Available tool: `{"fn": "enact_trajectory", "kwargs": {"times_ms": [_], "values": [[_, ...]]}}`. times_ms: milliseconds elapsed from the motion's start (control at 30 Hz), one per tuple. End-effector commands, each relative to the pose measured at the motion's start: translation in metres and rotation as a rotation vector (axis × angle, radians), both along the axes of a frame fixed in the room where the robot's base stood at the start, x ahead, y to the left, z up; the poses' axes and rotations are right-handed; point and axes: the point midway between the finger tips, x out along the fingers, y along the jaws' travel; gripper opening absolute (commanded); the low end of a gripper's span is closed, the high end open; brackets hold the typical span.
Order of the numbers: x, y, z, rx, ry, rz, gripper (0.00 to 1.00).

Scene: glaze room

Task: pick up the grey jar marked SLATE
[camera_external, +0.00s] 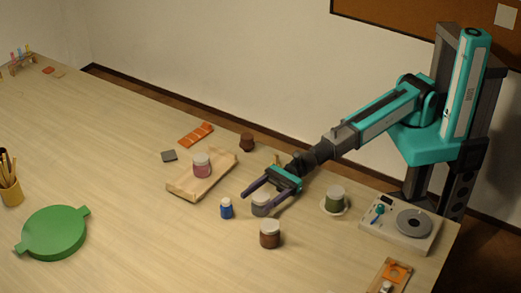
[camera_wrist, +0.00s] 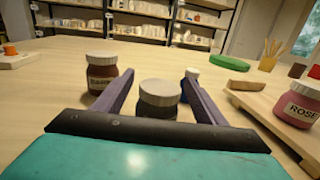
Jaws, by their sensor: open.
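A grey jar (camera_external: 261,204) with a pale lid stands on the table; no label on it shows. In the wrist view the grey jar (camera_wrist: 160,101) stands between the two fingers, its lower part hidden by my gripper's front edge. My gripper (camera_external: 258,206) is open, low over the table, with one finger on each side of the jar. In the wrist view my gripper (camera_wrist: 157,76) holds nothing, and gaps show between the jar and both fingers.
A brown jar (camera_external: 270,235) and a blue bottle (camera_external: 226,209) stand close by. A pink jar (camera_external: 202,167) marked ROSE stands on a wooden board (camera_external: 185,188). A green jar (camera_external: 335,197) sits right, near a turntable device (camera_external: 385,232).

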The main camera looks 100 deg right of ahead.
Motion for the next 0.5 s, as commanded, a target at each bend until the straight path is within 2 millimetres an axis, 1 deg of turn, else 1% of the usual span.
{"fn": "enact_trajectory", "kwargs": {"times_ms": [133,167,200,433,500], "values": [[0.0001,-0.0001,0.0001,0.0,0.0,0.0,0.65],[0.0001,-0.0001,0.0001,0.0,0.0,0.0,0.62],[0.0001,-0.0001,0.0001,0.0,0.0,0.0,0.55],[0.0001,-0.0001,0.0001,0.0,0.0,0.0,0.16],[-0.0001,0.0001,0.0006,0.001,-0.001,0.0,0.14]]}}
